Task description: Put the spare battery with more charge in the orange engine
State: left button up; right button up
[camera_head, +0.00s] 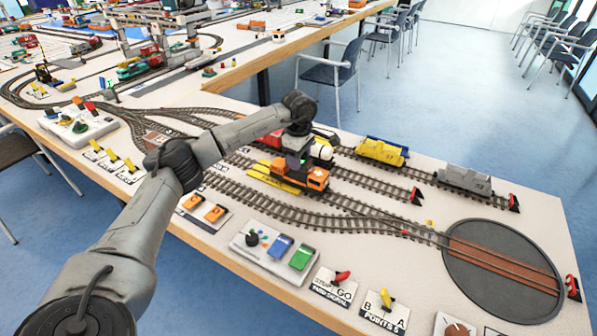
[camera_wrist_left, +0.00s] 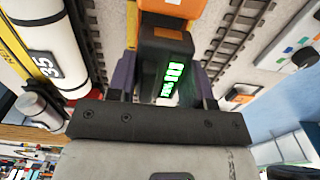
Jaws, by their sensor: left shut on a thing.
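The orange engine (camera_head: 316,180) stands on a track near the middle of the table. My left gripper (camera_head: 298,143) is right over it, pointing down. It is shut on a dark battery (camera_wrist_left: 166,62), whose green charge bars are lit in the left wrist view. The battery's far end is close to an orange part of the engine (camera_wrist_left: 178,8). I cannot tell whether it touches the engine or sits in it. My right gripper is not in view.
A yellow wagon (camera_head: 381,151) and a grey wagon (camera_head: 463,180) stand on the track behind. A control box (camera_head: 262,253) with blue and green blocks is in front. The turntable (camera_head: 500,290) is at the right. A white tank (camera_head: 322,152) is close behind my gripper.

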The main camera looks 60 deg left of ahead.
aim_at(299, 177)
pick_arm(q)
jog(key=shift+f+b, duration=1.2)
jog(key=shift+f, duration=0.9)
jog(key=o, duration=1)
jog(key=shift+f, duration=0.15)
jog(key=shift+o, duration=0.2)
notch_tip(299, 177, up, 11)
jog(key=p, duration=0.5)
jog(key=shift+f, duration=0.1)
jog(key=shift+r+p, duration=0.45)
jog(key=shift+r, duration=0.4)
